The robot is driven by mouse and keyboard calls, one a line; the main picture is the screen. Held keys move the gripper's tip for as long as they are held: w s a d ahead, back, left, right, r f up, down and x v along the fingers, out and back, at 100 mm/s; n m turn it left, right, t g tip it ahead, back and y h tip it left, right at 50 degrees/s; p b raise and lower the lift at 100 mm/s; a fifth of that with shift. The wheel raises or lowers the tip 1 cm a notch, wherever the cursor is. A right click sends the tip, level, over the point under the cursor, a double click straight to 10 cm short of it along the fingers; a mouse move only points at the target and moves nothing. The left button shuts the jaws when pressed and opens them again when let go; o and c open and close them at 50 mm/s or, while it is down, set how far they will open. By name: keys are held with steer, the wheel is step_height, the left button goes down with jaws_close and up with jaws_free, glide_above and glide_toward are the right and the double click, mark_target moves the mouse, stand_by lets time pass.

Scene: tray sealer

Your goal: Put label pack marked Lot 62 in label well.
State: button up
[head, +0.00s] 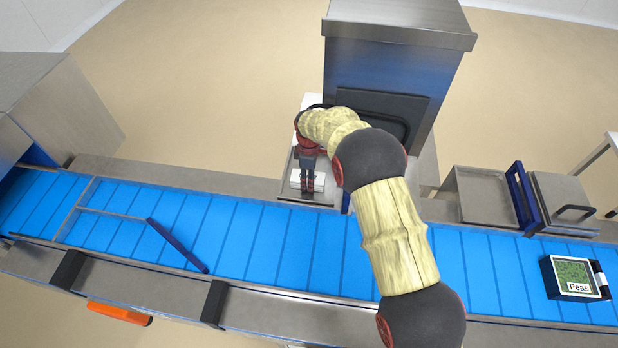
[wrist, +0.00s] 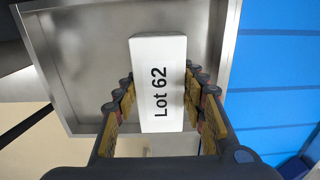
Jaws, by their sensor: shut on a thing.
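The white label pack (wrist: 158,62) reads "Lot 62" in the wrist view. My gripper (wrist: 160,88) is shut on its two long sides. In the head view the pack (head: 297,179) shows white on either side of my gripper (head: 308,186), which points down. The pack is over a shallow, square metal tray (wrist: 85,55), whose floor shows bare around it. This tray (head: 318,200) is beside the far edge of the conveyor in the head view. I cannot tell whether the pack touches its floor.
The blue conveyor (head: 275,240) runs across in front. A black tray marked Peas (head: 573,275) sits on it at the right. A second shallow metal tray (head: 485,195) and a handled lid (head: 565,200) stand at the right. A steel cabinet (head: 385,70) rises behind my arm.

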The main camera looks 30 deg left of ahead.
steer(key=shift+r, duration=0.1)
steer(key=o, duration=1.3)
step_height(320, 180, up, 12)
steer(key=shift+b, duration=0.55)
